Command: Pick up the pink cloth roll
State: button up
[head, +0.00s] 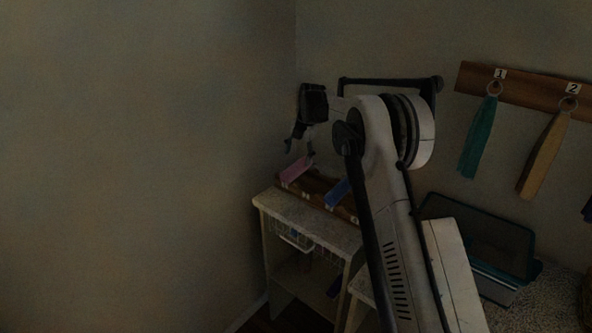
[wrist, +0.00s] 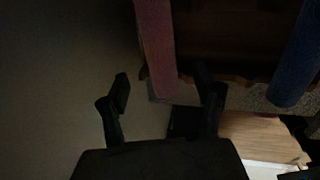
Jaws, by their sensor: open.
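The pink cloth roll (head: 296,170) lies on top of the wooden rack on the small shelf unit, beside a blue roll (head: 338,193). In the wrist view the pink roll (wrist: 156,50) reaches down from the top edge, with its lower end between the finger tips in the picture. My gripper (head: 299,148) is at the back left, just above and close to the pink roll. In the wrist view my gripper (wrist: 163,92) is open, with one finger on each side of the roll's end. I cannot tell whether either finger touches it.
The blue roll also shows at the right of the wrist view (wrist: 298,58). The shelf unit (head: 312,225) has a wire basket below its top. A wall rack (head: 530,93) with hanging teal and tan cloths is at the right. The wall is close on the left.

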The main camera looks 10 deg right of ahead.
aim_at(297, 164)
jog(key=shift+w+d+p+x, duration=0.15)
jog(key=shift+p+x, duration=0.05)
jog(key=shift+x, duration=1.6)
jog(key=shift+w+d+p+x, duration=0.15)
jog(key=shift+x, duration=1.7)
jog(key=shift+c, duration=0.4)
jog(key=c, duration=1.2)
